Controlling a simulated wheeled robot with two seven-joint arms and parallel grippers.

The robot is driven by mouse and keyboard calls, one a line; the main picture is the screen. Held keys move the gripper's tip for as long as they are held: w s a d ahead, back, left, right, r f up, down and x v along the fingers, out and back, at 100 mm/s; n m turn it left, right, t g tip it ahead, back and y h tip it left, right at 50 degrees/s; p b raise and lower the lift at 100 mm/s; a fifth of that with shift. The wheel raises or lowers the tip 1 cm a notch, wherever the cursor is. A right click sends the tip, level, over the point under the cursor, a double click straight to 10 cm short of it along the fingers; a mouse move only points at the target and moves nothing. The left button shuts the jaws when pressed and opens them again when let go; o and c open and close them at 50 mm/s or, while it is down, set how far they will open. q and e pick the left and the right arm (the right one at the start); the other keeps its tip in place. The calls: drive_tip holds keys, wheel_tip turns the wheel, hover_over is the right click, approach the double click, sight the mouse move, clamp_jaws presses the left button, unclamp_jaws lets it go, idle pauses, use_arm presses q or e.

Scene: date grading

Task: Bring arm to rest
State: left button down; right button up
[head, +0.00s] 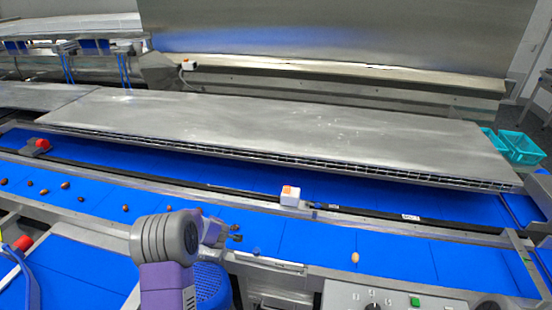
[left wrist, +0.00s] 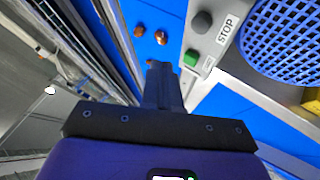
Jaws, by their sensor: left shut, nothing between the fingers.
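My left arm rises from the bottom of the head view, and its purple left gripper (head: 235,233) points right, low over the near blue belt (head: 310,237). In the left wrist view the dark fingers (left wrist: 161,72) are together with nothing seen between them. In the head view several dark dates (head: 65,185) are spread along the belt at the left, and one pale tan date (head: 355,258) lies right of the gripper. My right gripper is not in view.
A blue perforated basket (head: 211,287) stands just below the gripper, also in the wrist view (left wrist: 290,40). A control box (head: 385,296) is at the bottom right. A white box with an orange top (head: 290,197) sits on the divider. A long steel cover (head: 270,130) spans the back belt.

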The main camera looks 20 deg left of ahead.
use_arm(q)
drive_tip(key=s+d+f+m+g+h, duration=0.1)
drive_tip(key=s+d+f+m+h, duration=0.3)
drive_tip(key=d+f, duration=0.4)
drive_tip(key=s+d+f+m+h, duration=0.1)
drive_tip(key=s+d+f+m, duration=0.4)
drive_tip(key=d, duration=0.5)
drive_tip(key=s+d+f+m+g+h, duration=0.2)
drive_tip(key=s+d+m+h, duration=0.1)
drive_tip(key=s+d, duration=0.55)
drive_tip(key=s+d+f+m+g+h, duration=0.3)
drive_tip(key=s+d+m, duration=0.1)
drive_tip(key=s+d, duration=0.45)
wheel_tip(320, 180, down, 13)
drive_tip(key=s+b, duration=0.1)
drive_tip(key=b, duration=1.3)
drive_tip(key=shift+s+d, duration=0.2)
drive_tip(key=shift+f, duration=0.1)
